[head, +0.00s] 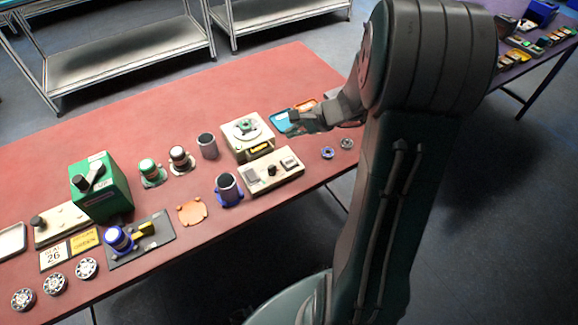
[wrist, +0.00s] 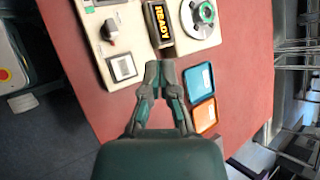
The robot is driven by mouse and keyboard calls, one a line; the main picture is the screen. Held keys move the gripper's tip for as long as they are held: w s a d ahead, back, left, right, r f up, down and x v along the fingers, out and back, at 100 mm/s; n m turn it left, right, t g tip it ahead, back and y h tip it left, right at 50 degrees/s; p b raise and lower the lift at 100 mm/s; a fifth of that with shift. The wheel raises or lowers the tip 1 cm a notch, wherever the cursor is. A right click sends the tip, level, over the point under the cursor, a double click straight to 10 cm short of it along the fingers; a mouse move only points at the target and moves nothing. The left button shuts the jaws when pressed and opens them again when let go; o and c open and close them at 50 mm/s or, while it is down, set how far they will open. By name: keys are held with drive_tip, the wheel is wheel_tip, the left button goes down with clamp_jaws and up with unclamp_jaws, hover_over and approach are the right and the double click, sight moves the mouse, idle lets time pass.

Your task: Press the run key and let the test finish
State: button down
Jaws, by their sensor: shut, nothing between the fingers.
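The tester has a cream key panel (head: 262,181) at the front and a turntable unit behind it. The display (wrist: 158,22) reads READY in yellow on black. The turntable (wrist: 201,17) carries a green ring-shaped part (wrist: 207,12). My gripper (head: 294,119) is shut and empty. In the wrist view its fingertips (wrist: 160,68) are just below the display, right of the square key, with no visible contact on a key. I cannot read any key labels.
A blue tray (wrist: 199,77) and an orange tray (wrist: 205,115) lie right of my fingers. The red table (head: 300,75) also holds a green box (head: 103,190), a grey cup (head: 208,146), a blue-based cup (head: 228,188) and small rings (head: 328,153). The back of the table is clear.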

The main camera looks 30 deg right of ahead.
sight(291, 162)
drive_tip(key=f, duration=0.1)
drive_tip(key=a+f, duration=0.1)
drive_tip(key=f, duration=0.3)
drive_tip(key=d+f, duration=0.1)
drive_tip(key=f, duration=0.2)
drive_tip(key=shift+a+f, duration=0.35)
drive_tip(key=shift+d, duration=0.2)
idle(0.3)
drive_tip(key=shift+a, duration=0.1)
idle(0.3)
drive_tip(key=shift+f, duration=0.1)
idle(0.4)
drive_tip(key=shift+f, duration=0.25)
